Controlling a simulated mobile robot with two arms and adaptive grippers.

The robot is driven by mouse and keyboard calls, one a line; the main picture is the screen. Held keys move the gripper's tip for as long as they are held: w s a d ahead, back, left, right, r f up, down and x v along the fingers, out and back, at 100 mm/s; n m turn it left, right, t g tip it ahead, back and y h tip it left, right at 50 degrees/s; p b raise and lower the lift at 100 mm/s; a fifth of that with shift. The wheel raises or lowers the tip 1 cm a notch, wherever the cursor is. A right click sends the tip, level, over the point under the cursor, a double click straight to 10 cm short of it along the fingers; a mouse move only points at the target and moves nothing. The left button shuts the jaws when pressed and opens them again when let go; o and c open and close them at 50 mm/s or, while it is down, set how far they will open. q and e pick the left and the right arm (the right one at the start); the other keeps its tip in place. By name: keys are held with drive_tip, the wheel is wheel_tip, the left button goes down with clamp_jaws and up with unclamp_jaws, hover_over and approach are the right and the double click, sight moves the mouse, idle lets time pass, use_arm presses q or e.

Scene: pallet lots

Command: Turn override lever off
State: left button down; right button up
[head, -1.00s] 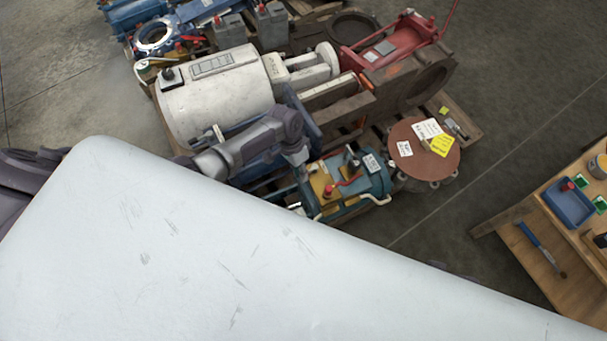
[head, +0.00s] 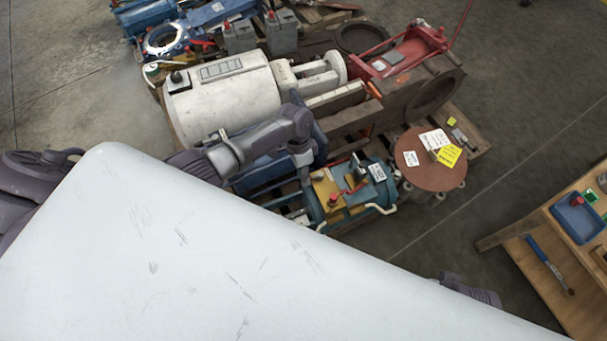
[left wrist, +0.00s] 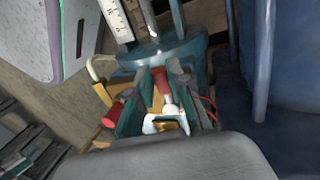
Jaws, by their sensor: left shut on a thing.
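A blue-green machine (head: 378,190) with a yellow plate (head: 323,187) and red-handled levers (head: 335,199) stands on the pallet, in the middle of the head view. My left gripper (head: 303,160) reaches down at its left side; its fingertips are hard to make out there. In the left wrist view my left gripper (left wrist: 163,103) is shut on a red-handled lever (left wrist: 161,80) with a pale metal shaft. Another red handle (left wrist: 111,115) shows just left of the fingers. No readable label tells which lever is the override lever.
A white cylinder machine (head: 225,100) lies behind my left arm. A rust-brown round cover (head: 415,170) with tags stands right of the blue-green machine. A wooden table (head: 545,285) with a blue tray (head: 577,217) is at the right. Bare floor lies between.

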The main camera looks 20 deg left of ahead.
use_arm(q)
drive_tip(key=c, duration=1.1)
unclamp_jaws()
drive_tip(key=v, duration=1.2)
